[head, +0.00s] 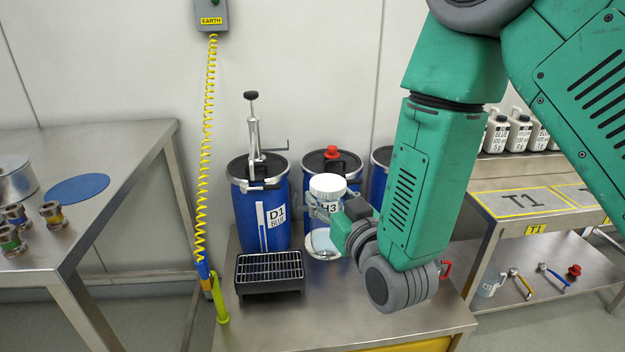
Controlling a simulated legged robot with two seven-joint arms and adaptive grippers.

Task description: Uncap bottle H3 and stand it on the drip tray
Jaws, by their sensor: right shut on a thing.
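Bottle H3 (320,243) has a wide white cap (328,187) on top and a label reading H3, partly covered by my gripper. It is roughly upright in front of the blue drums, just right of the drip tray. My right gripper (325,211) is shut on the bottle below its cap, reaching in from the right. I cannot tell whether the bottle's base touches the bench. The drip tray (270,288), a black box with a metal grate, stands empty on the bench. My left gripper is not in view.
Blue drum D1 (245,220) with a hand pump stands behind the tray; other blue drums stand right of it. A yellow coiled earth cable (209,130) hangs left of the tray. The steel bench (290,325) is clear at the front. Side table T1 (530,201) is right.

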